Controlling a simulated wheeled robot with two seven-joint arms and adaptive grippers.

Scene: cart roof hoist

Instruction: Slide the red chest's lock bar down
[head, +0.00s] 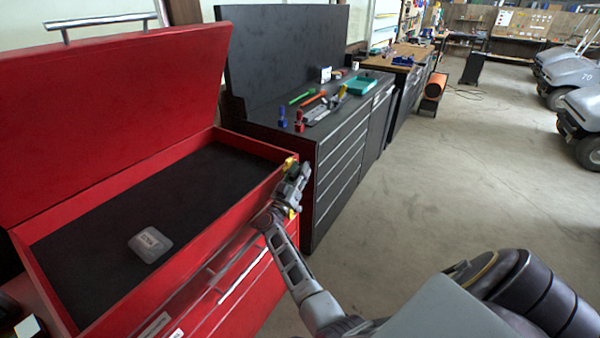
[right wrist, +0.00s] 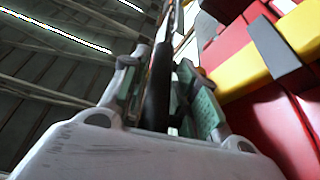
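The red chest (head: 190,270) stands at the left with its lid (head: 110,100) raised. Its yellow lock bar (head: 290,162) is at the front right corner, partly hidden behind my right gripper (head: 293,186). In the right wrist view, the yellow bar (right wrist: 240,76) passes under a dark bracket (right wrist: 279,52) on the red chest wall. A dark rounded grip (right wrist: 158,90) lies between the fingers of my right gripper (right wrist: 168,95). The fingers look apart, with a narrow gap on the right side; firm contact cannot be seen. My left gripper is not in view.
A small clear box (head: 150,244) lies on the chest's dark lining. A black tool cabinet (head: 335,150) with tools on top stands close behind the gripper. Open concrete floor (head: 440,180) lies to the right, with parked carts (head: 580,110) beyond.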

